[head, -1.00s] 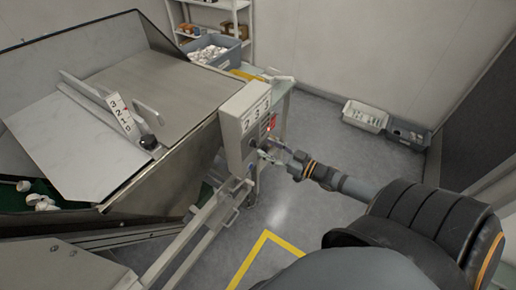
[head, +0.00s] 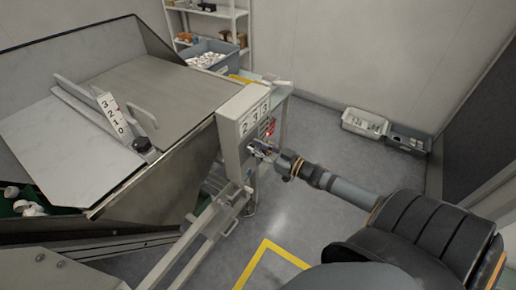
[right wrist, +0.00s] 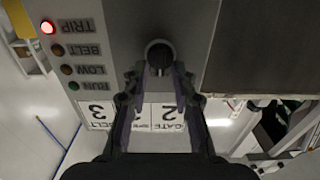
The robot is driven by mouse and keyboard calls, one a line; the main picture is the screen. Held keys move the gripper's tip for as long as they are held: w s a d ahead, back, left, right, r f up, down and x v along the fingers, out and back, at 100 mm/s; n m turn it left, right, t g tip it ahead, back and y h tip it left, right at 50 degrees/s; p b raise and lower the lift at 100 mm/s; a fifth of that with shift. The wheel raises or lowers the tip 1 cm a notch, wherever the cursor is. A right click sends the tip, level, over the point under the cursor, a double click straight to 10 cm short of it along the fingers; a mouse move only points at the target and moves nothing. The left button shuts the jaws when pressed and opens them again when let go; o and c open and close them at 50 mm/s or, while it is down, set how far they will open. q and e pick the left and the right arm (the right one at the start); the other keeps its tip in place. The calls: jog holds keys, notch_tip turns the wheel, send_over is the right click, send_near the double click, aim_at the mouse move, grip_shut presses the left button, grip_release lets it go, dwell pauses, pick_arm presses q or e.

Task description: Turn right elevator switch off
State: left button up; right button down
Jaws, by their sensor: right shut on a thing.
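A grey control box (head: 231,140) stands at the right end of the hopper machine in the head view. My right gripper (head: 262,149) is at the lower part of its front panel. In the right wrist view the panel appears upside down, and a black round switch knob (right wrist: 159,52) sits between the two fingers of my right gripper (right wrist: 158,82). The gripper is shut on this knob. The knob's exact turn angle is hard to tell. The TRIP lamp (right wrist: 47,27) glows red. The BELT, LOW and RUN lamps look dim. My left gripper is not in view.
The hopper (head: 150,85) with a 3-2-1-0 scale (head: 113,115) stands left of the box. Metal rails (head: 190,240) run below it. A blue-grey bin (head: 210,62) of white parts is behind. Grey floor at right is open, with a yellow line (head: 262,252).

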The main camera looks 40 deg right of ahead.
jog(key=shift+s+a+f+n+p, duration=0.15)
jog(key=shift+n+p, duration=0.5)
jog(key=shift+n, duration=0.85)
jog(key=shift+a+n+p, duration=0.15)
jog(key=shift+n+p, duration=0.5)
jog(key=shift+n, duration=0.85)
jog(key=shift+s+a+f+n+p, duration=0.15)
jog(key=shift+n+p, duration=0.5)
jog(key=shift+n, duration=0.85)
jog(key=c, duration=1.1)
grip_release()
jog(key=shift+w, duration=0.1)
jog(key=v, duration=1.2)
